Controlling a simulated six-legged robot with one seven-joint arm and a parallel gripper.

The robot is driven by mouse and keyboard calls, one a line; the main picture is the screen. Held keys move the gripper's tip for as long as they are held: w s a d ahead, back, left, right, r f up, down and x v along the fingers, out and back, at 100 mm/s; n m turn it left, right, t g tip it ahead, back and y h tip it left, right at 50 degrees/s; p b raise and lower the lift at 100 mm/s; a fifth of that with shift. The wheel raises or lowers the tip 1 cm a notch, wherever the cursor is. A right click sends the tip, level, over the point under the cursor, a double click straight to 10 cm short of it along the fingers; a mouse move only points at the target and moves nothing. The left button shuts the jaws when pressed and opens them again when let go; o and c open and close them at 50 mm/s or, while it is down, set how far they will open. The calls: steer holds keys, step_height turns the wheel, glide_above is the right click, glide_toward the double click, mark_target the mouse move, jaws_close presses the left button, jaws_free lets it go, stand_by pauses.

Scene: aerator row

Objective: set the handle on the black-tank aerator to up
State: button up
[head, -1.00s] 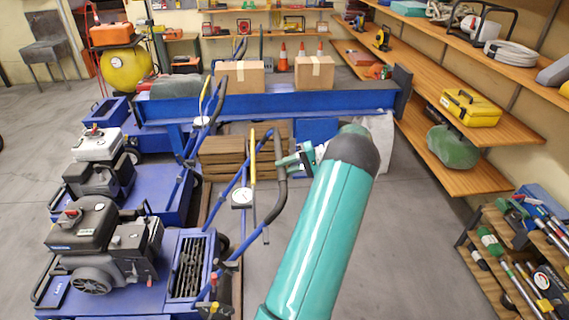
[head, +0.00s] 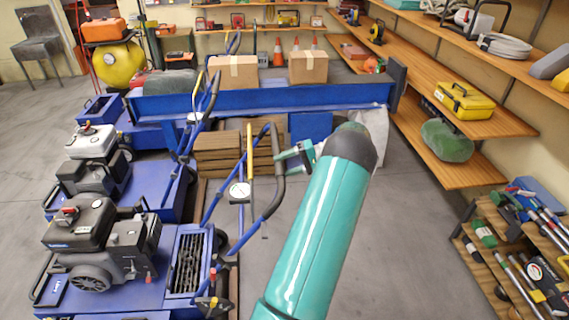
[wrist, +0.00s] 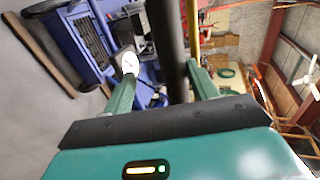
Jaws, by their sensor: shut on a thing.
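The black-tank aerator is the nearest blue machine, at the left of the head view, with a black tank (head: 82,222) and a red cap. Its handle (head: 272,190) is a blue tube frame with a black grip, raised at a slant on the machine's right side. My gripper (head: 283,158) is shut on the upper part of the black grip. In the wrist view, the dark grip bar (wrist: 167,45) runs between the two green fingers of my gripper (wrist: 163,70). The fingertips are partly hidden in the head view.
A yellow lever (head: 250,150) and a round gauge (head: 239,190) sit beside the handle. A white-tank aerator (head: 92,142) stands behind. A blue beam (head: 270,97) with cardboard boxes crosses farther back. Wooden shelves (head: 470,125) line the right.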

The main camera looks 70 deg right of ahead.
steer(key=shift+s+f, duration=0.1)
steer(key=shift+s, duration=0.1)
steer(key=shift+s+d, duration=0.1)
steer(key=v, duration=1.3)
steer(key=shift+r, duration=0.2)
steer(key=shift+s, duration=0.1)
